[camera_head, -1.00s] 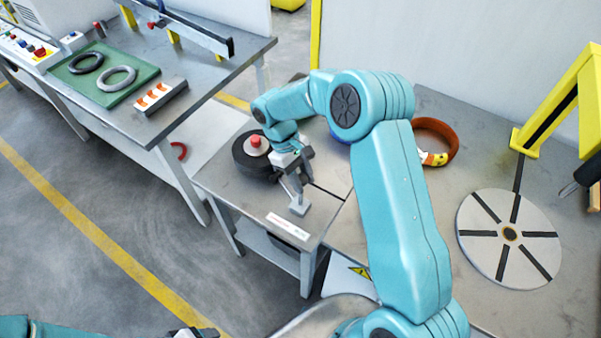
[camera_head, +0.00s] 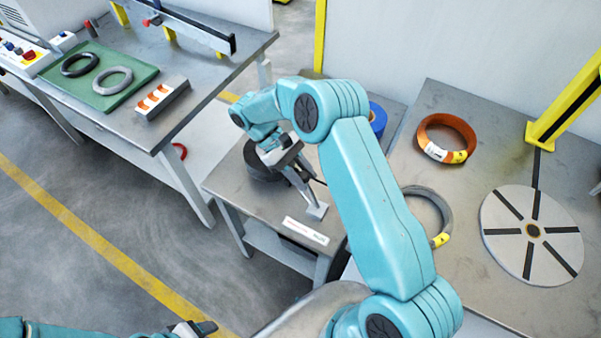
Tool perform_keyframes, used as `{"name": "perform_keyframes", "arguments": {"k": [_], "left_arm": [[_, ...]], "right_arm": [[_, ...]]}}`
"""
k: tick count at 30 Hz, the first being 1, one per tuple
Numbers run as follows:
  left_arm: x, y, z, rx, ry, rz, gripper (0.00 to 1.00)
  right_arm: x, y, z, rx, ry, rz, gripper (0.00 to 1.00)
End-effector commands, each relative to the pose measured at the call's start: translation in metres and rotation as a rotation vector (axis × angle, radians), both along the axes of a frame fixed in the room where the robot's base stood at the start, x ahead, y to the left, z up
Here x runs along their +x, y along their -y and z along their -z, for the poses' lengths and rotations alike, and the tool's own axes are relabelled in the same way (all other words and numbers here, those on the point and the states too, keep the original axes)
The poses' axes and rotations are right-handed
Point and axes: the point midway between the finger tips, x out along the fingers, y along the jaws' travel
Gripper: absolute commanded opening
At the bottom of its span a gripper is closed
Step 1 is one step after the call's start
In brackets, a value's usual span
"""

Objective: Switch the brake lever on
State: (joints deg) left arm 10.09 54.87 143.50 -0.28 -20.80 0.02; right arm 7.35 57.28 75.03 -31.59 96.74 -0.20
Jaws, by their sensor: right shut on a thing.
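The brake lever (camera_head: 302,186) is a grey metal bar rising from a small square foot on the small grey table. It leans up and to the left from its foot. My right gripper (camera_head: 285,158) is shut on the lever's upper end, and its wrist hides the grip point. A black round spool (camera_head: 262,166) stands just behind and left of the gripper, partly covered by it. My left gripper (camera_head: 195,329) is at the bottom edge, far from the lever and mostly cut off; its jaw state is unclear.
The right table holds an orange coil (camera_head: 447,121), a grey coil (camera_head: 443,215) partly behind my arm, and a slotted round plate (camera_head: 500,232). A yellow post (camera_head: 545,130) stands behind. Left workbench carries a green mat (camera_head: 115,95) with two rings.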

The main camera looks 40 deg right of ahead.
Motion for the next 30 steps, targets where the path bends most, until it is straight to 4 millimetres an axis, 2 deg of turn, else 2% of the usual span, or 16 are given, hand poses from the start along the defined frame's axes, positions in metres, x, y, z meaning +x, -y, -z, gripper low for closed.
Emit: {"name": "perform_keyframes", "arguments": {"k": [20,21,22,23,30], "left_arm": [[0.0000,0.0000,0.0005,0.000,0.000,0.000,0.66],[0.0000,0.0000,0.0005,0.000,0.000,0.000,0.66],[0.0000,0.0000,0.0006,0.000,0.000,0.000,0.66],[0.0000,0.0000,0.0006,0.000,0.000,0.000,0.66],[0.0000,0.0000,0.0012,0.000,0.000,0.000,0.66]], "right_arm": [[-0.0044,0.0042,-0.0027,-0.017,-0.027,0.000,0.00],[-0.0043,0.0040,-0.0025,-0.017,-0.027,0.000,0.43],[-0.0042,0.0039,-0.0024,-0.017,-0.027,0.000,0.53],[-0.0041,0.0037,-0.0021,-0.017,-0.027,0.000,0.57],[-0.0033,0.0023,0.0000,-0.013,-0.029,0.000,0.57]]}}
